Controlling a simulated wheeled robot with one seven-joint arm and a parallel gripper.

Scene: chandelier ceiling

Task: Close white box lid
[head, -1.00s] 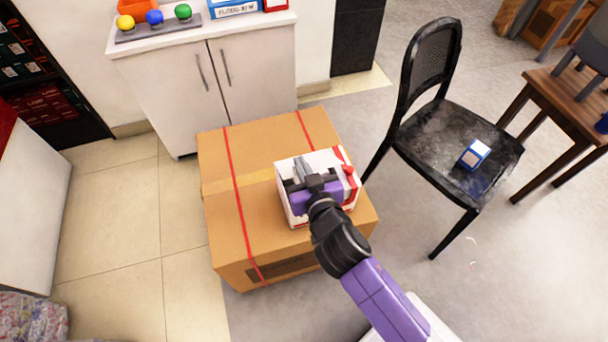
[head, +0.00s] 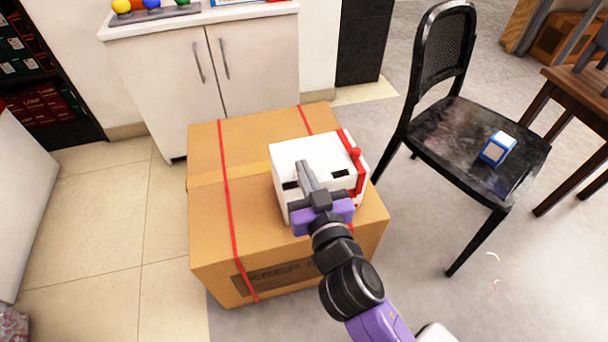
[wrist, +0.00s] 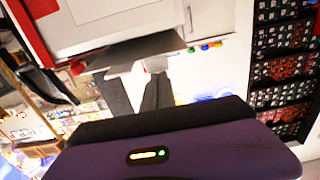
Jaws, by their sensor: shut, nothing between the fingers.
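The white box (head: 290,153) sits on a large cardboard box. It has red trim and a red knob on its right side and dark slots in its face. Its upper white panel looks flat, but I cannot tell surely whether the lid is fully down. My gripper (head: 305,172) is shut and empty, its grey fingers over the near part of the white box. They hide part of it, and contact is unclear. In the wrist view the white box (wrist: 105,18) fills the upper left, with a red edge, beyond my gripper (wrist: 150,75).
The cardboard box (head: 210,230) with red straps stands on the floor. A white cabinet (head: 215,75) stands behind.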

